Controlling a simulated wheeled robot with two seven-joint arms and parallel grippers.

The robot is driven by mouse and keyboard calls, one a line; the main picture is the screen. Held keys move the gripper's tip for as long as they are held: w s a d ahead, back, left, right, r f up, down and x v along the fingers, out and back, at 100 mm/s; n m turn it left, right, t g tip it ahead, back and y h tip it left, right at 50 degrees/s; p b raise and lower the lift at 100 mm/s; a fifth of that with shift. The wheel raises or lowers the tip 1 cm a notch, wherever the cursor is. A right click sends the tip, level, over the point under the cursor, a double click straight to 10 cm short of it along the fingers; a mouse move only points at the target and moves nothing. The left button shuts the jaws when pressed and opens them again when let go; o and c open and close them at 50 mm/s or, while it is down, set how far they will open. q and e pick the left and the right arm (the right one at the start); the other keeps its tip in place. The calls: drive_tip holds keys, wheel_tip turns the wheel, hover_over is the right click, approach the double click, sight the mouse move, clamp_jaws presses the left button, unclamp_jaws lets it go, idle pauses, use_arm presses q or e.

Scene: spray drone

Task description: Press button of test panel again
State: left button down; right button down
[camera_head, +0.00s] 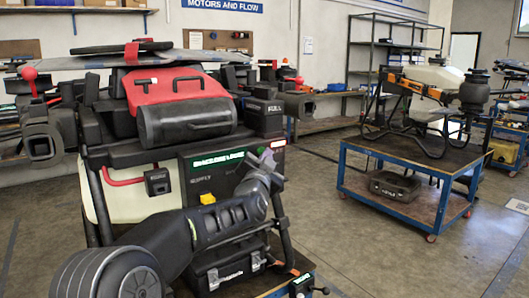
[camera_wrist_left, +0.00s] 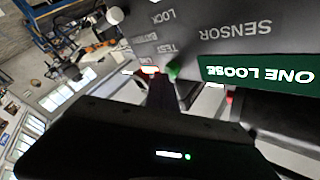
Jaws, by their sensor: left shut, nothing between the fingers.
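The test panel (camera_head: 222,172) is on the near face of the large spray drone on the left. Its green display (camera_head: 218,159) reads "ONE LOOSE" upside down in the left wrist view (camera_wrist_left: 258,68). My left gripper (camera_head: 266,160) is shut and empty at the panel's right end. In the left wrist view its fingers (camera_wrist_left: 162,92) are close by the green button; I cannot tell whether they touch it. My right gripper is not in view.
A red and black tank (camera_head: 185,105) sits above the panel. A black case (camera_head: 228,265) lies below my left arm. A second drone (camera_head: 425,95) stands on a blue cart (camera_head: 400,190) at the right. The floor between is clear.

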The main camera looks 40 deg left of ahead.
use_arm(q)
drive_tip(key=shift+d, duration=0.2)
drive_tip(key=d, duration=0.1)
drive_tip(key=s+d+p, duration=0.1)
drive_tip(key=d, duration=0.1)
drive_tip(key=d+p, duration=0.1)
drive_tip(key=d, duration=0.1)
drive_tip(key=shift+s+d, duration=0.25)
drive_tip(key=shift+s, duration=0.15)
idle(0.9)
